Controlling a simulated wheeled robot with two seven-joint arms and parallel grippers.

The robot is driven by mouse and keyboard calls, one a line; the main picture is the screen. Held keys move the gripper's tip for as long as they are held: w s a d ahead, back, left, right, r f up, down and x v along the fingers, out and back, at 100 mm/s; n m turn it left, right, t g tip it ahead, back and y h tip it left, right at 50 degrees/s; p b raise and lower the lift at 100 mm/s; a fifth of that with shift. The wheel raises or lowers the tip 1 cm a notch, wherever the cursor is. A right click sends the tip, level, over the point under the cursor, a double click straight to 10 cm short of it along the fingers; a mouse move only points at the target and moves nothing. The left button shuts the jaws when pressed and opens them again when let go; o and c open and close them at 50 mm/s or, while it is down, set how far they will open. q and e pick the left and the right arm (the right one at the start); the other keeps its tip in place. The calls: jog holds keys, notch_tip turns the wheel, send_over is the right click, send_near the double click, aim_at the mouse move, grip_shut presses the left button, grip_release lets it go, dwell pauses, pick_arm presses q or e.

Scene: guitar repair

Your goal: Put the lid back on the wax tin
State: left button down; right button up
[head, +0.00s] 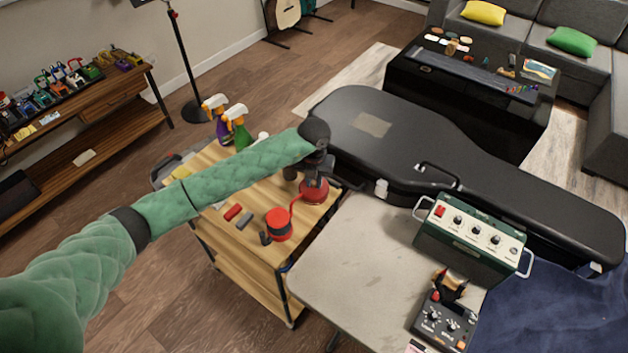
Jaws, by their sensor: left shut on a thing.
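My left arm reaches across the wooden cart, and my left gripper (314,179) points down at its far right part. It is shut on a round, flat red thing (315,194), which looks like the lid of the wax tin. The fingers and wrist hide part of it. I cannot tell whether the tin is under it or whether the two touch. My right gripper is not in view.
A black guitar case (400,140) and grey table (350,265) stand close on the right.

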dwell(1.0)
pick_arm(q)
jog(key=shift+f+b, duration=0.2)
jog(key=shift+b, duration=0.7)
dwell(0.6)
dwell(0.3)
jog(key=c, duration=0.8)
grip_release()
jog(key=shift+o, duration=0.2)
jog(key=shift+r, duration=0.1)
jog(key=shift+r+p, duration=1.1)
jog(key=shift+r, duration=2.3)
